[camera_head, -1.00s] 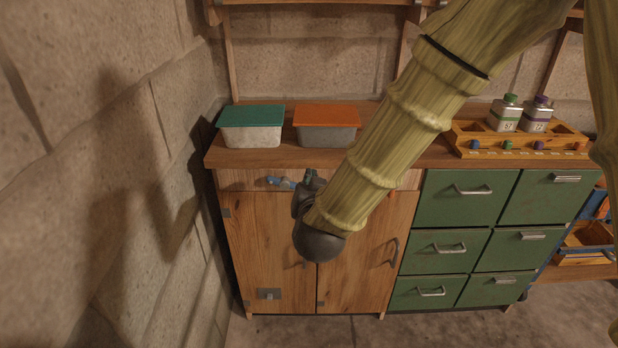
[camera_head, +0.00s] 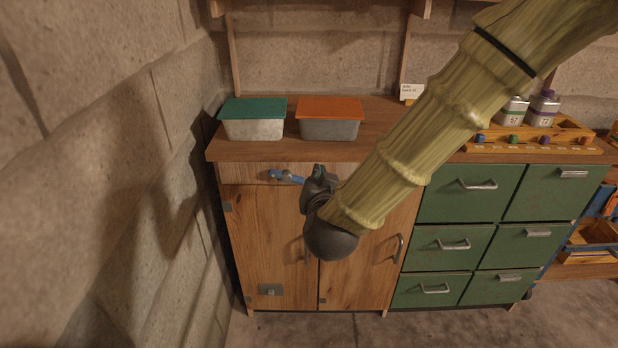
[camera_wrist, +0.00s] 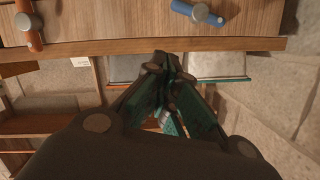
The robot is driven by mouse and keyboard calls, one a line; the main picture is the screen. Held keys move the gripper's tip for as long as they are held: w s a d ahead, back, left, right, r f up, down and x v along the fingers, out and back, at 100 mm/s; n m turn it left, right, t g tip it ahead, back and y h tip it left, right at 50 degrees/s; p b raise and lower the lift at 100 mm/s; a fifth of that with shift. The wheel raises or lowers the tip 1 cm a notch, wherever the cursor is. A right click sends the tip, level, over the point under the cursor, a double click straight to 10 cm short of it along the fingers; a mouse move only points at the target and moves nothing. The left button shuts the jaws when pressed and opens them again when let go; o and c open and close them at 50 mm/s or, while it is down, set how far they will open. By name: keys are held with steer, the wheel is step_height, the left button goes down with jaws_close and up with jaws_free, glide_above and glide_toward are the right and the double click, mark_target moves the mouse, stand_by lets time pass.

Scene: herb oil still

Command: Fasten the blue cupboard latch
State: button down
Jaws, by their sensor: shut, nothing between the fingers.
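The blue latch (camera_head: 286,177) is a short bar with a grey pivot knob on the strip above the wooden cupboard doors (camera_head: 268,235). It lies nearly level, slightly tilted. It also shows at the top right of the wrist view (camera_wrist: 195,12), with its grey knob in clear sight. My gripper (camera_head: 318,170) is just right of the latch's right end in the head view, seemingly apart from it. In the wrist view my gripper (camera_wrist: 166,62) has its fingers drawn together, with nothing between them. My wrist and arm hide part of the right door.
An orange-red latch (camera_wrist: 28,28) hangs upright at the wrist view's top left. A green-lidded box (camera_head: 253,120) and an orange-lidded box (camera_head: 330,120) stand on the worktop. Green drawers (camera_head: 468,190) are at the right, a stone wall (camera_head: 110,170) at the left.

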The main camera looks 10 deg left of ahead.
mark_target(287, 177)
steer(key=x, duration=0.9)
steer(key=shift+b, duration=0.3)
steer(key=f, duration=0.1)
steer(key=w+a+f, duration=0.1)
steer(key=shift+f, duration=0.35)
steer(key=shift+s+a+f, duration=0.1)
steer(key=shift+a+f, duration=0.15)
steer(key=shift+f, duration=0.4)
steer(key=shift+b, duration=0.35)
steer(key=shift+d+f+m, duration=0.1)
steer(key=shift+f+m, duration=0.1)
steer(key=shift+m, duration=0.1)
